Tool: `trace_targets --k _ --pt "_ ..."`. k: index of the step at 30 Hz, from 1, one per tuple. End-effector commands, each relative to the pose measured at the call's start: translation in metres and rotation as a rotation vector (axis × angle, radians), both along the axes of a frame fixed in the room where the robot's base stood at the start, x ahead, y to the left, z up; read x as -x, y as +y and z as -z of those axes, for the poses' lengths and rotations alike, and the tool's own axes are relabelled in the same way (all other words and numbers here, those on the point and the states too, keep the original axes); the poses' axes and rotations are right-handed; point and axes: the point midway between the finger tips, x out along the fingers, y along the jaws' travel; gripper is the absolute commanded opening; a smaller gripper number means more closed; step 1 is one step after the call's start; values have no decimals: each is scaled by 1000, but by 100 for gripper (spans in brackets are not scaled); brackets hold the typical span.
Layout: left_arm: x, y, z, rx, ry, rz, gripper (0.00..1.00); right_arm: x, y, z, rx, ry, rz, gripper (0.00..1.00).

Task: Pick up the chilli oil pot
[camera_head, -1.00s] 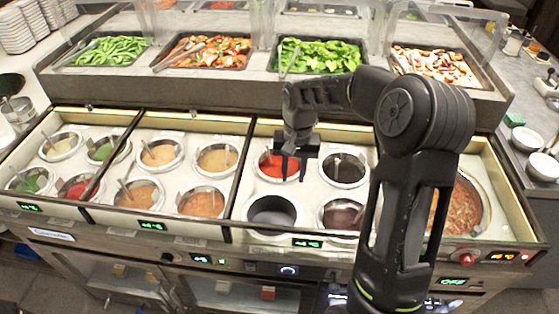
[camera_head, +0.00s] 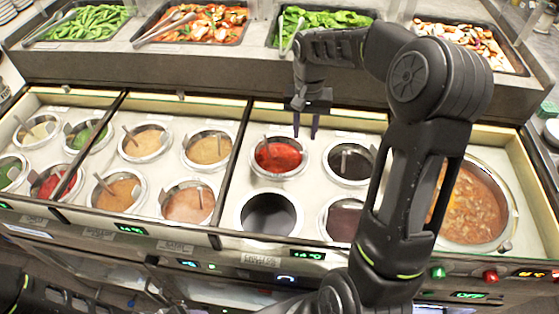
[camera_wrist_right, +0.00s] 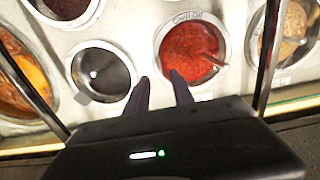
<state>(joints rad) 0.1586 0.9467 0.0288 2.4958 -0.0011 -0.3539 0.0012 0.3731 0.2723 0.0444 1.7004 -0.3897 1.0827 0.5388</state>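The chilli oil pot (camera_head: 278,156) holds bright red sauce and sits in a round well of the counter, in the back row of its section. A ladle or spoon handle sticks out of it. It shows in the right wrist view (camera_wrist_right: 188,55) with a "Chilli Oil" label by its rim. My right gripper (camera_head: 306,126) is open and empty. In the head view its fingertips are just behind and right of the pot; in the wrist view the fingers (camera_wrist_right: 160,92) are at the pot's lower left rim, one tip overlapping it. My left gripper is not in view.
A dark sauce pot (camera_head: 350,162) is right of the chilli oil pot, and a dark, empty-looking well (camera_head: 268,214) is in front. A black divider (camera_head: 236,165) runs along the section's left. A raised shelf (camera_head: 200,70) with salad trays stands behind.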

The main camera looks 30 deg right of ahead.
Motion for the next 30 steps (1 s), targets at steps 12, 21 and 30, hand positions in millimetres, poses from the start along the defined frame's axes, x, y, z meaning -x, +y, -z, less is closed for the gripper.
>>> trace_targets --k 12,21,30 --pt "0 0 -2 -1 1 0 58 0 0 25 0 1 -1 29" --pt "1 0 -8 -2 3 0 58 1 -1 37 -2 4 0 29" --pt "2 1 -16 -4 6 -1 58 -1 -2 75 -1 2 -1 29"
